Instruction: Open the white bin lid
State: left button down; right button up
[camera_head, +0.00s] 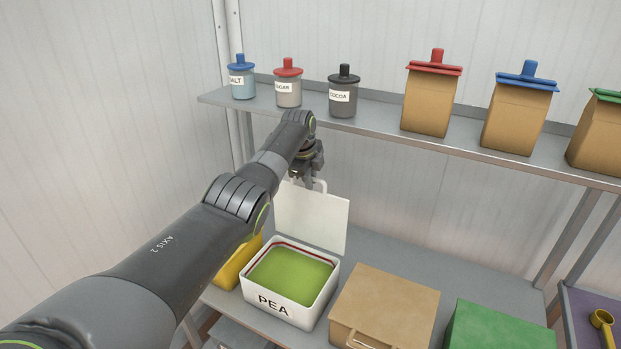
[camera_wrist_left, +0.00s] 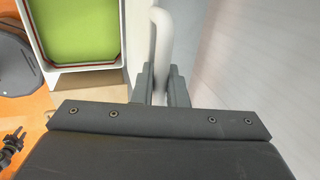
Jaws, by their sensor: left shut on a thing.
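The white bin (camera_head: 285,308), labelled PEA, stands on the lower shelf with green contents (camera_head: 291,277) showing. Its white lid (camera_head: 311,219) stands up at the bin's back edge, raised open. My left gripper (camera_head: 310,183) is at the lid's top edge, shut on the white lid handle (camera_head: 322,184). In the left wrist view the handle (camera_wrist_left: 162,45) runs between the two fingers (camera_wrist_left: 161,85), and the green contents (camera_wrist_left: 82,30) show at upper left. My right gripper is not in view.
A yellow bin (camera_head: 236,265) is left of the white bin, partly behind my arm. A brown bin (camera_head: 385,300) and a green bin (camera_head: 497,328) stand to the right. The upper shelf (camera_head: 390,136) holds jars and brown bags above. A yellow scoop (camera_head: 602,320) lies at far right.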

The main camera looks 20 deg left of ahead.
pick_arm(q)
jog(key=shift+f, duration=0.1)
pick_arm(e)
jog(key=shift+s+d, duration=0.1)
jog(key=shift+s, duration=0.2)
pick_arm(q)
jog(key=c, duration=1.6)
grip_release()
jog(key=shift+o, duration=0.2)
